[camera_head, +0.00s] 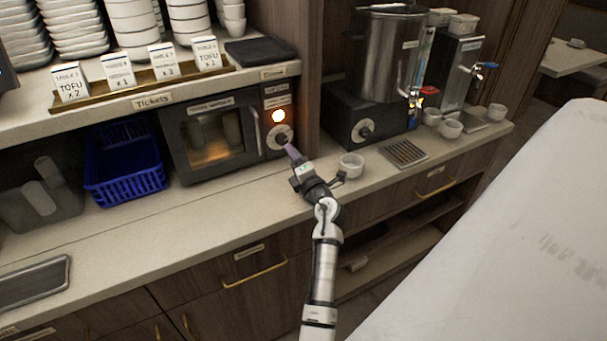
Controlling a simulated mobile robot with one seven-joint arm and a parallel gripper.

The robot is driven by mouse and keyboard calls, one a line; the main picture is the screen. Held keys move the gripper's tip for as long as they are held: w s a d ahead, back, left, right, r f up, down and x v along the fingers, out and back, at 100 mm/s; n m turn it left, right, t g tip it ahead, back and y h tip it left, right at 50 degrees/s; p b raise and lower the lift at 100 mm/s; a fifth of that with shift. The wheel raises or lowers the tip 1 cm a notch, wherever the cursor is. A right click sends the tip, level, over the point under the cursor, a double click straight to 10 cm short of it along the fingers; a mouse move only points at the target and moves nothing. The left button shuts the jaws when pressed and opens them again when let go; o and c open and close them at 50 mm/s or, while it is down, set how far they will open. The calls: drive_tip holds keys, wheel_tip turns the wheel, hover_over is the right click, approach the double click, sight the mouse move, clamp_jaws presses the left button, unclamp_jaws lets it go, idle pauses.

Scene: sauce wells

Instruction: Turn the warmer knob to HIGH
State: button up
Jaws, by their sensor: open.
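The warmer appears to be the dark oven-like box (208,138) with a glass door, on the counter under the shelf.
A small white cup (351,165) stands just right of my gripper. A steel urn (385,55) sits on a black base with another knob (364,129). A drip tray (404,153) lies to its front. A blue basket (125,175) is left of the warmer. The front counter is clear.

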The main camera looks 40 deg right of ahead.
drive_tip(key=b+v, duration=0.1)
drive_tip(key=v, duration=0.5)
drive_tip(key=shift+s, duration=0.2)
drive_tip(key=shift+w+a, duration=0.1)
